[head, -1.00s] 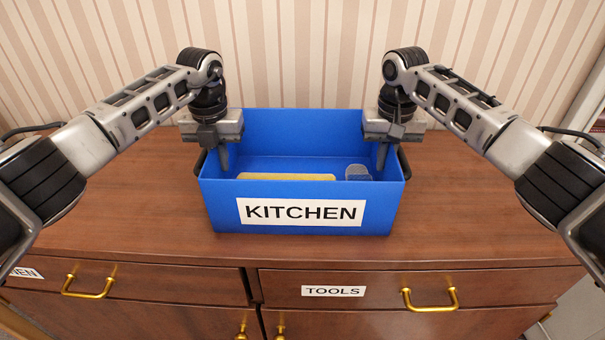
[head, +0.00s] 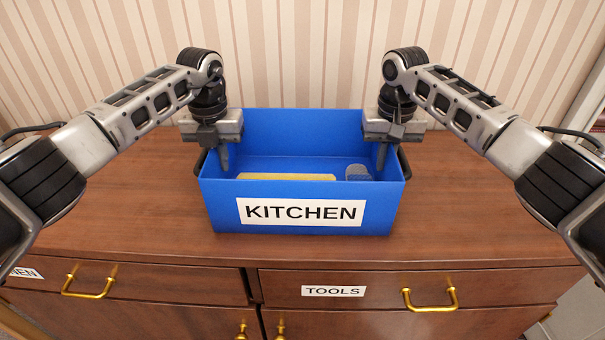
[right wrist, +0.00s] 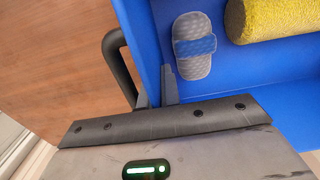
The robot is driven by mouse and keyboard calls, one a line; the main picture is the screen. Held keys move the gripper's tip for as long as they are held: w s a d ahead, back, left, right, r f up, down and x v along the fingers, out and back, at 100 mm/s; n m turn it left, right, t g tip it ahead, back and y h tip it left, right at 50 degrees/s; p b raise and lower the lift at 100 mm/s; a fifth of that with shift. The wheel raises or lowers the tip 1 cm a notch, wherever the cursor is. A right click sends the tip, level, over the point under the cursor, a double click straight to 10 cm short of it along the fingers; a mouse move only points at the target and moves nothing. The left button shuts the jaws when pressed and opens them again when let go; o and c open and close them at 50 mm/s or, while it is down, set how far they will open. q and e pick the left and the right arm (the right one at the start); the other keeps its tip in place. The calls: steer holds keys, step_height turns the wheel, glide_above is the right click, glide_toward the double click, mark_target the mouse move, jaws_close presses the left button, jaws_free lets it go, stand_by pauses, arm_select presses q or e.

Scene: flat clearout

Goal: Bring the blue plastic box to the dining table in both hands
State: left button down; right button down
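The blue plastic box (head: 215,212), labelled KITCHEN, stands upright on the wooden dresser top. It holds a yellow roll (right wrist: 270,18) and a grey sole-shaped item with a blue band (right wrist: 194,46). My left gripper (head: 213,160) is at the box's left wall, with one finger inside; its outer finger is mostly hidden. My right gripper (head: 386,160) is at the right wall. In the right wrist view its fingers (right wrist: 155,92) lie close on either side of that wall, beside a black side handle (right wrist: 117,65). Both grippers look shut on the walls.
The dresser top (head: 480,215) is clear on both sides of the box. Its front has drawers with brass handles (head: 430,300) and a TOOLS label (head: 333,291). A striped wall (head: 300,55) stands close behind. No dining table is in view.

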arm_select(q)
steer(key=shift+r, duration=0.15)
arm_select(e)
steer(key=shift+r, duration=0.2)
